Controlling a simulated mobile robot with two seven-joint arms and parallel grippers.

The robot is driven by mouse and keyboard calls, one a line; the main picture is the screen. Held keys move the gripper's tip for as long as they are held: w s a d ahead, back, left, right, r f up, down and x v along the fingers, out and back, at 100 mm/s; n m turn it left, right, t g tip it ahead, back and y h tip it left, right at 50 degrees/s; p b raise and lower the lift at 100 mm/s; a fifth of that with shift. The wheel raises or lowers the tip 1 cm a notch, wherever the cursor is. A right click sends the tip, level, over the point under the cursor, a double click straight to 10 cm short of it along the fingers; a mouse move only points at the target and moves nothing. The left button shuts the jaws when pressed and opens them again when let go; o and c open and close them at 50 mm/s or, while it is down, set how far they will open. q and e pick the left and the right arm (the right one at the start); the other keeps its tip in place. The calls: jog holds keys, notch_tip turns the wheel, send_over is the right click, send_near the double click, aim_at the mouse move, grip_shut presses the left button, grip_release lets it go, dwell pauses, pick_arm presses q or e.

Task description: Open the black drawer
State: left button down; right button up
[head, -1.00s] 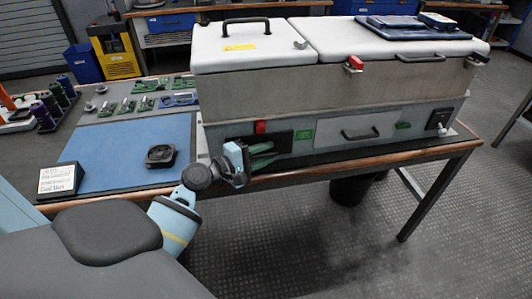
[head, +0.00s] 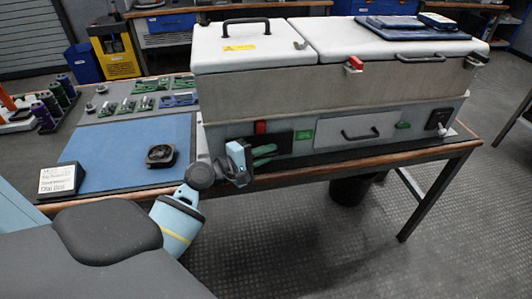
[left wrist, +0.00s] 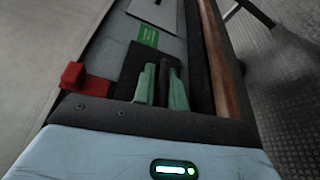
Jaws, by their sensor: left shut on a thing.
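The black drawer (head: 285,141) is a dark panel at the left end of the grey cabinet's lower front, beside a green label. It looks closed, flush with the front. My left gripper (head: 265,155) is at this panel, with its green fingers pointing at it. In the left wrist view the fingers (left wrist: 163,88) are shut on a dark bar, which looks like the drawer's handle (left wrist: 164,80). The drawer's dark face (left wrist: 132,68) shows beside them. The gripper hides part of the drawer in the head view. My right gripper is not in view.
The grey cabinet (head: 270,95) has white lids and stands on a wood-edged table. A red latch (left wrist: 72,75) sits near the drawer. A wider drawer with a handle (head: 360,134) is to the right. A blue mat (head: 120,150) with a small black part lies left. Floor in front is clear.

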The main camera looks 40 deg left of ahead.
pick_arm(q)
jog(key=s+d+p, duration=0.5)
jog(key=s+d, duration=0.7)
jog(key=d, duration=0.2)
jog(key=shift+s+d+f, duration=0.3)
jog(key=shift+s+d, duration=0.1)
jog(key=c, duration=1.6)
grip_release()
jog(key=shift+c, duration=0.2)
jog(key=shift+o, duration=0.7)
jog(key=shift+w+r, duration=0.1)
jog(key=shift+a, duration=0.1)
